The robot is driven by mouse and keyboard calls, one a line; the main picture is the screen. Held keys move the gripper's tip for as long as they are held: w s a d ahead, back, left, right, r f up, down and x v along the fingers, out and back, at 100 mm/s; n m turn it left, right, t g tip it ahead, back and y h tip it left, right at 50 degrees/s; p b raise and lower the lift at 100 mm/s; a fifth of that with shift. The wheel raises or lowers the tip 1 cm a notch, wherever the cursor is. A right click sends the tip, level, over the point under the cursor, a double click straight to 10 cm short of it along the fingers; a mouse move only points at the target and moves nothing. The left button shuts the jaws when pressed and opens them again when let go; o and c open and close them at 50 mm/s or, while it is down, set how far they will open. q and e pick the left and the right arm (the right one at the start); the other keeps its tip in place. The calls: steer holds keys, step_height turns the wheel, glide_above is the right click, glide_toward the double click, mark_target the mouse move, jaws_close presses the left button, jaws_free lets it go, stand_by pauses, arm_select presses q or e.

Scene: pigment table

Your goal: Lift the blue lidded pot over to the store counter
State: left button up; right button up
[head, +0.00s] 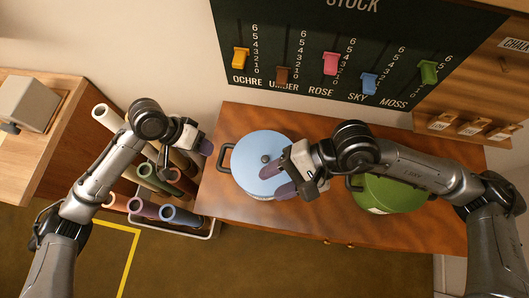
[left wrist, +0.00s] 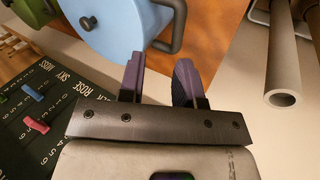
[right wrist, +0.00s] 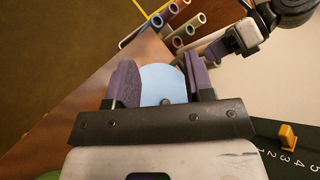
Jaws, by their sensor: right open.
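The blue lidded pot (head: 250,183) stands upright on the wooden table (head: 330,228), its lid on with a dark knob in the middle. Its left side handle (head: 226,158) is dark; its right handle is hidden behind my right gripper. My left gripper (head: 207,147) is just left of that handle. In the left wrist view its fingers (left wrist: 160,75) are apart with nothing between them, and the handle (left wrist: 172,28) is just beyond the tips. My right gripper (head: 279,181) is open over the pot's right side; in the right wrist view the blue lid (right wrist: 162,84) shows between its fingers.
A green pot (head: 392,195) stands right of the blue pot, partly under my right arm. A rack of coloured rolls (head: 160,178) stands left of the table. A wooden counter (head: 60,125) at far left holds a grey box. The stock board (head: 330,40) hangs behind.

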mark_target(222, 154)
arm_select(q)
steer(key=shift+n+g, duration=0.4)
steer(key=shift+n, duration=0.4)
steer(key=w+a+b, duration=0.3)
steer(key=shift+w+a+r+b, duration=0.15)
steer(key=shift+a+r+b, duration=0.1)
steer(key=shift+r+b, duration=0.05)
arm_select(e)
steer(key=w+d+f+n+t+h, duration=0.2)
steer(key=w+d+f+h, duration=0.1)
steer(key=d, duration=0.3)
steer(key=w+d+f+n+t+h, duration=0.1)
steer(key=w+d+f+n+h, duration=0.1)
steer(key=w+d+f+h, duration=0.2)
steer(key=d+f+h, duration=0.2)
steer(key=d, duration=0.1)
steer(key=shift+w+d+t, duration=0.15)
steer(key=shift+d+t, duration=0.1)
steer(key=shift+t, duration=0.15)
arm_select(q)
steer(key=shift+f, duration=0.1)
